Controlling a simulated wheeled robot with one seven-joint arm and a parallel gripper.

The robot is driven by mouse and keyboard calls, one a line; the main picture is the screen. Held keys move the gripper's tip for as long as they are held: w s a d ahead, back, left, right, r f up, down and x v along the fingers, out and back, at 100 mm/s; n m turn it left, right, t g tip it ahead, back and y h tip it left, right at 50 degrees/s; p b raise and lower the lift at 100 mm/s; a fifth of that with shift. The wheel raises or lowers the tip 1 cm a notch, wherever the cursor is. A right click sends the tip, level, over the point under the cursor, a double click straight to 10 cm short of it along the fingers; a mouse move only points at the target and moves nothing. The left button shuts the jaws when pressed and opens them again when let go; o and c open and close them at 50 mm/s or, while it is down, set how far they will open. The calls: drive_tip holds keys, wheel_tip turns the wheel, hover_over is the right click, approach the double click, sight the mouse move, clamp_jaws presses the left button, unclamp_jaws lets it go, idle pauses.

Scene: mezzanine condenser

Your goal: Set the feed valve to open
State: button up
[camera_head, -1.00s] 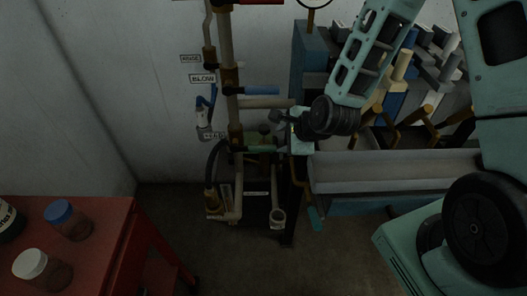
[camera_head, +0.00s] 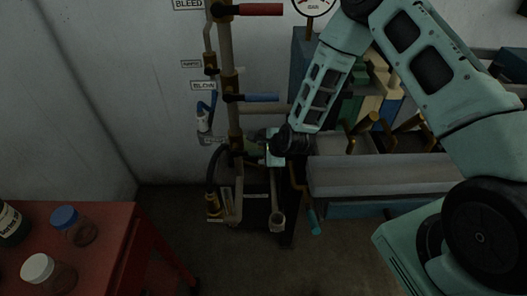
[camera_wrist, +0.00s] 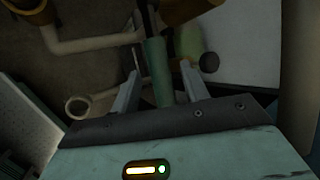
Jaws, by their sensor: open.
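The green lever of the lowest valve on the standing pipe is mostly hidden by my gripper in the head view. Its brass valve body (camera_head: 236,147) shows beside a small label (camera_head: 212,140) that I cannot read clearly. In the wrist view the green lever (camera_wrist: 157,72) runs between the two fingers of my gripper (camera_wrist: 162,82), with visible gaps at its sides. My gripper (camera_head: 268,150) is open, around the lever and apparently not clamped on it. The lever appears to point sideways, away from the pipe.
Above are a blue lever (camera_head: 262,98) labelled BLOW and a red lever (camera_head: 262,9) labelled BLEED. A teal-ended lever (camera_head: 314,222) hangs to the lower right. An open pipe end (camera_head: 277,221) stands below. A red table (camera_head: 110,265) with jars is at left.

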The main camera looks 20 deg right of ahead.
clamp_jaws()
drive_tip(key=shift+r, duration=0.15)
